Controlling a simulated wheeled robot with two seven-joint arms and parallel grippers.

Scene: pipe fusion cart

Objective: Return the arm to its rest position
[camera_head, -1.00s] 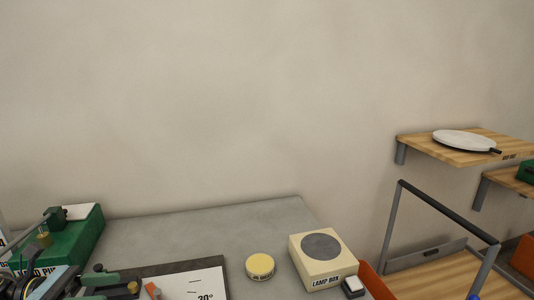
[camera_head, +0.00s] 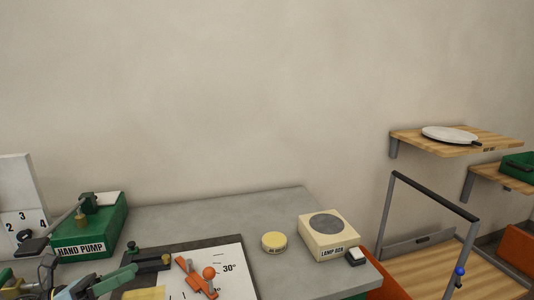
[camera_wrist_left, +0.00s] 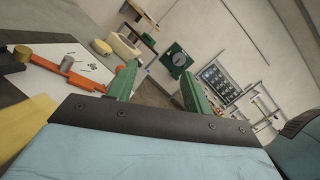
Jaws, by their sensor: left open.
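My left gripper (camera_head: 128,278) is at the lower left of the head view, low over the bench, with its light-blue body partly cut off by the frame. In the left wrist view the two green fingers (camera_wrist_left: 156,82) stand wide apart with nothing between them. Beside it in the head view are a black bar with green ends (camera_head: 153,263) and a white angle board (camera_head: 232,253) marked 30°. An orange lever with a round knob (camera_head: 196,279) lies on that board; it also shows in the left wrist view (camera_wrist_left: 80,76). My right gripper is not in view.
A green hand pump (camera_head: 92,228) stands at the left by a numbered white panel (camera_head: 18,190). A round yellow tin (camera_head: 274,242) and a cream lamp box (camera_head: 328,236) stand at the right of the grey bench (camera_head: 200,212). Wooden shelves (camera_head: 455,144) and a trolley frame (camera_head: 435,195) stand farther right.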

